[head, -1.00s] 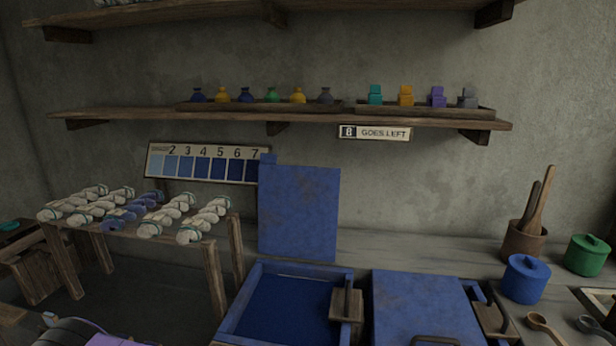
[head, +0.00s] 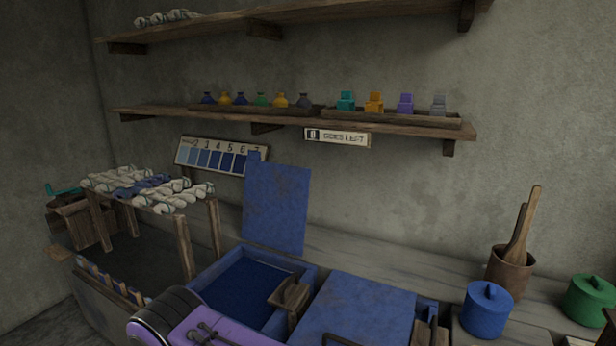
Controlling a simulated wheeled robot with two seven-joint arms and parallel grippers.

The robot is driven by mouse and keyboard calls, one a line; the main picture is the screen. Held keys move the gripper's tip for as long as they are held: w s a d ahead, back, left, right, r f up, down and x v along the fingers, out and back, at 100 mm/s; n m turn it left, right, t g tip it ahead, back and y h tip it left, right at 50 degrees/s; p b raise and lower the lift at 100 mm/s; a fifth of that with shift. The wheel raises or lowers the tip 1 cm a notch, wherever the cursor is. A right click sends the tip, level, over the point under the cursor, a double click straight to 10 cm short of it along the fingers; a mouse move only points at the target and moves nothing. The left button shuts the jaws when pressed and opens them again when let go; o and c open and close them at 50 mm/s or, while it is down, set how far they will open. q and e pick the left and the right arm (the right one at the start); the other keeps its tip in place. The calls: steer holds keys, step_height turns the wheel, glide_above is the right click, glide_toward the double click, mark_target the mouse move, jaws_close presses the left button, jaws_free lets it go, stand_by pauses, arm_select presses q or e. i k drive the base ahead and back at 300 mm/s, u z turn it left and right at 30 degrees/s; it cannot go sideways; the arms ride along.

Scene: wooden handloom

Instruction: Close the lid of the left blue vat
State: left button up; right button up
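The left blue vat (head: 215,272) is a square blue tub at the bottom middle of the head view, open at the top, with dark blue dye (head: 245,290) inside. Its lid (head: 277,208) is a flat, mottled blue panel that stands nearly upright at the vat's back edge. A purple and black part of what looks like my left arm covers the vat's front left corner. Neither gripper shows, so I cannot see what they hold.
The right vat's blue lid (head: 358,306) lies flat. A wooden block with a dark handle (head: 290,294) sits at the left vat's right rim. A blue pot (head: 487,310), a green pot (head: 590,300) and a wooden cup (head: 510,272) stand at right. A skein rack (head: 184,248) stands at left.

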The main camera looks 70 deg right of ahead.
mark_target(276, 199)
steer(key=z, duration=1.45)
